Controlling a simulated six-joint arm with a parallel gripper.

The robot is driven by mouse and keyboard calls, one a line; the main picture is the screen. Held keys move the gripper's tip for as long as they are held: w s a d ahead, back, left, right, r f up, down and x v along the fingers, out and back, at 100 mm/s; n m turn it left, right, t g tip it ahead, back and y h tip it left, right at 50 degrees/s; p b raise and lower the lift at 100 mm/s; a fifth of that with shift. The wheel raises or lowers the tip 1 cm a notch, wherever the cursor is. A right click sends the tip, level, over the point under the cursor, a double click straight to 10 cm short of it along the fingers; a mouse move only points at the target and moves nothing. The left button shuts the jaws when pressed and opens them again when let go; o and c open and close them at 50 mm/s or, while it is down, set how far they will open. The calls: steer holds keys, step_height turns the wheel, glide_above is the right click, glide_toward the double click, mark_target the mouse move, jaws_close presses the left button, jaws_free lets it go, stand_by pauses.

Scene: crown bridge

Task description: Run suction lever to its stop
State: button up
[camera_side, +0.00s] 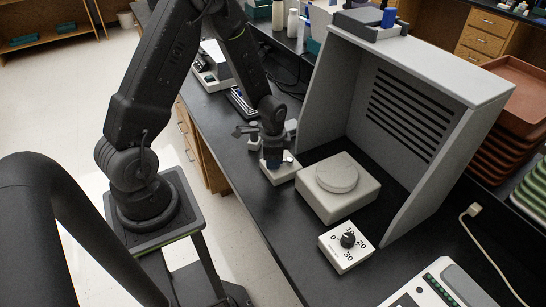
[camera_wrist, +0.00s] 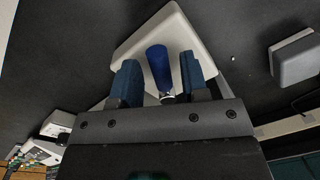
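The suction lever shows in the wrist view as a blue cylindrical handle (camera_wrist: 158,66) on a short metal stem, in front of a white box (camera_wrist: 187,30). My gripper (camera_wrist: 160,72) has its two blue fingers on either side of the handle, with narrow gaps visible, so it looks open around the lever. In the side view my gripper (camera_side: 273,158) points down over the small white box (camera_side: 283,174) at the bench's front edge. There the lever is mostly hidden by my gripper, and its angle cannot be told.
Right of the box stand a white device with a round plate (camera_side: 337,174) and a dial box (camera_side: 346,245). A grey hood (camera_side: 418,78) rises behind them. A grey block (camera_wrist: 295,58) lies to the right in the wrist view.

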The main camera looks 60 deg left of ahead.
steer(key=shift+o, duration=0.2)
step_height(320, 180, up, 14)
steer(key=shift+s+d, duration=0.2)
steer(key=shift+d, duration=0.2)
steer(key=shift+f, duration=0.1)
steer(key=s+d+r+n+t, duration=0.5)
steer(key=s+d+r, duration=0.7)
steer(key=r, duration=0.3)
steer(key=shift+s+r+n+h, duration=0.35)
steer(key=shift+s+n+h, duration=0.05)
steer(key=shift+s, duration=0.5)
stand_by(0.4)
